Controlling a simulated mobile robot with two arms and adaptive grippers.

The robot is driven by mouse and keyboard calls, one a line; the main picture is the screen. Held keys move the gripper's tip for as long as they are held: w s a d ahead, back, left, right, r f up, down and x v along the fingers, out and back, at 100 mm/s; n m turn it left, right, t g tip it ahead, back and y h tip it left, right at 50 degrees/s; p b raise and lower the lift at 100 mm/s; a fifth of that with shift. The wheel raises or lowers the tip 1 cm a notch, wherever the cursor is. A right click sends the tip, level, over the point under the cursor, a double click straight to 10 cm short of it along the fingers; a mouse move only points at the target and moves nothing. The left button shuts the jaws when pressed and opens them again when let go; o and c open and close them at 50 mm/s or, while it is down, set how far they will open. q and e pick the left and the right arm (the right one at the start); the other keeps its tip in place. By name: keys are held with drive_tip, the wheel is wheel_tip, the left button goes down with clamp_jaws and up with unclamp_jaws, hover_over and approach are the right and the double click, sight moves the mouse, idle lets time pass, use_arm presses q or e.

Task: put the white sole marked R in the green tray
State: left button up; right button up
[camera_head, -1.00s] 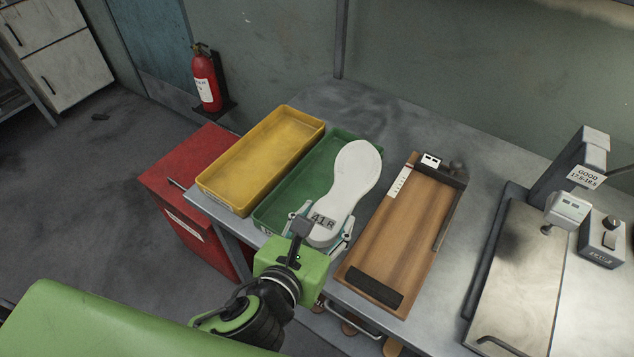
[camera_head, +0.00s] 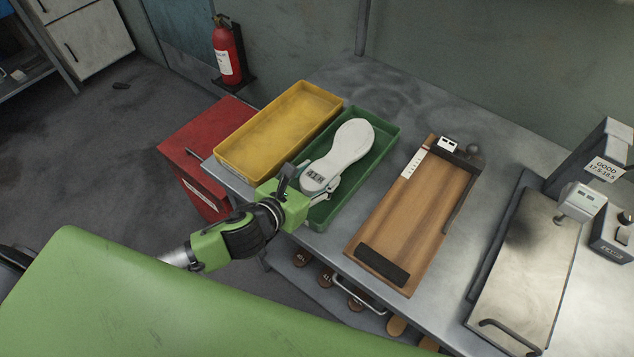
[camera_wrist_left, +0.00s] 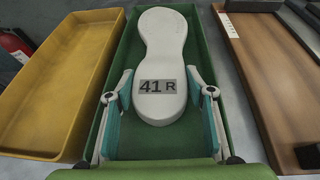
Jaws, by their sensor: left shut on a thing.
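The white sole (camera_head: 350,140), printed 41 R, is over the green tray (camera_head: 373,157), its length along the tray and within the tray's outline. My left gripper (camera_head: 321,178) is shut on the sole's labelled end, one finger on each side. In the left wrist view the sole (camera_wrist_left: 160,35) lies between the teal finger pads, with the green tray's floor (camera_wrist_left: 165,143) around it. I cannot tell whether the sole touches the floor. My right gripper is not in view.
A yellow tray (camera_head: 280,125) stands close on the left of the green one. A wooden board with a raised side (camera_head: 415,215) lies to the right. Farther right is a metal plate (camera_head: 530,255) with a gauge. A red cabinet (camera_head: 200,150) stands beside the bench.

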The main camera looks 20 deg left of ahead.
use_arm(q)
wheel_tip(320, 180, down, 3)
drive_tip(key=shift+f, duration=0.1)
drive_tip(key=shift+f, duration=0.1)
drive_tip(key=o, duration=1.3)
drive_tip(key=shift+c, duration=0.2)
drive_tip(key=b+v, duration=0.1)
drive_tip(key=v, duration=0.9)
drive_tip(key=shift+s+a, duration=0.1)
drive_tip(key=shift+s, duration=0.25)
drive_tip(key=shift+s+a+r+b, duration=0.15)
drive_tip(key=shift+s+r+b, duration=0.15)
drive_tip(key=shift+s+r, duration=0.3)
